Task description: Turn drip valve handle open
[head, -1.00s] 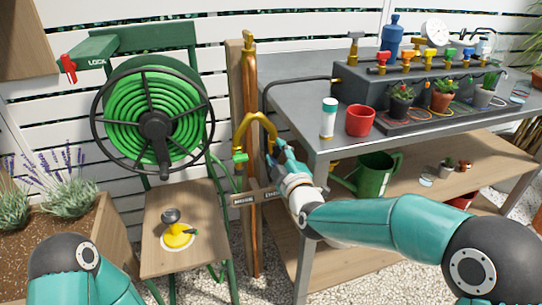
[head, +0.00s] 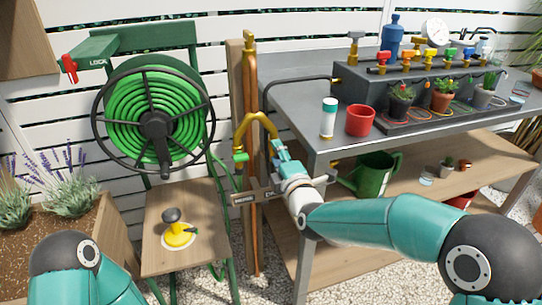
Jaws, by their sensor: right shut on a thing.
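A yellow forked pipe (head: 263,121) sits on the copper standpipe by the wooden post. The green hose valve handle (head: 240,157) is on its left branch. The drip valve is on the right branch, where my right gripper (head: 276,151) is shut on its handle; the fingers hide nearly all of the handle, so its angle is not clear. The label board (head: 246,198) below reads HOSE at left; its right part is covered by my gripper. My left arm shows at the lower left, its gripper out of view.
The grey bench (head: 293,112) stands close at right, with a white bottle (head: 328,118) and red pot (head: 360,120) near its corner. A black tube (head: 300,80) runs to the manifold box. The green hose reel (head: 125,115) and small wooden table (head: 160,262) are at left.

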